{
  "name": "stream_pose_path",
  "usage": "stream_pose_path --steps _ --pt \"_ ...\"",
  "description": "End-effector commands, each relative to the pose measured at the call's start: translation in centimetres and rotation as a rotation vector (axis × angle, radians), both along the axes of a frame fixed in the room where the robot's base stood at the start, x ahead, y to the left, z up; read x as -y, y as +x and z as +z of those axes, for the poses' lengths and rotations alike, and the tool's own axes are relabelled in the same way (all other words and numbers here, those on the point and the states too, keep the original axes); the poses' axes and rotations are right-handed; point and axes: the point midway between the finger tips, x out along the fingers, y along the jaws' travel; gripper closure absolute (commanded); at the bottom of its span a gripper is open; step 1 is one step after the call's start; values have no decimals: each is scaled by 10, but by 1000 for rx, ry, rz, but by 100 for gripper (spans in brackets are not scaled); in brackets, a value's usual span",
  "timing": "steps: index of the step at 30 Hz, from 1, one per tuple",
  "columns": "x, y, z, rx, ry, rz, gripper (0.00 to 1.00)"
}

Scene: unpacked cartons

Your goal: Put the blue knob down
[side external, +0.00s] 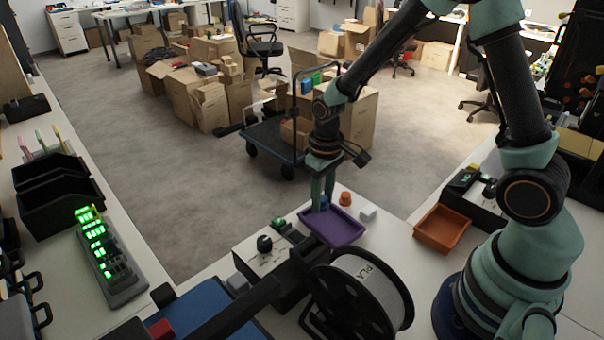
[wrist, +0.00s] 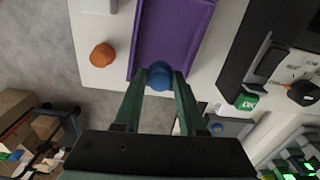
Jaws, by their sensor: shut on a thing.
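The blue knob (wrist: 159,76) is between the fingertips of my gripper (wrist: 160,84) in the wrist view, and the gripper is shut on it. In the side view the blue knob (side external: 324,201) is small and partly hidden by the green fingers of my gripper (side external: 322,203). I cannot tell whether the knob touches the tray floor.
An orange knob (side external: 345,198) and a white block (side external: 368,215) stand beside the tray. An orange-brown tray (side external: 441,229) is to the right. A control box with a black knob (side external: 264,243) and a filament spool (side external: 366,297) are close by. The table edge lies just behind.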

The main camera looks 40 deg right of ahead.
Motion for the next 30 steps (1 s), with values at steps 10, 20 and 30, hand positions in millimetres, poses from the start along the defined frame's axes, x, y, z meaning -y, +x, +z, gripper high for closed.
stream_pose_path --steps 10,20,30 --pt "0 0 -33 -1 0 0 100" --pt "0 0 -36 0 0 0 100" --pt "0 0 -35 0 0 0 48"
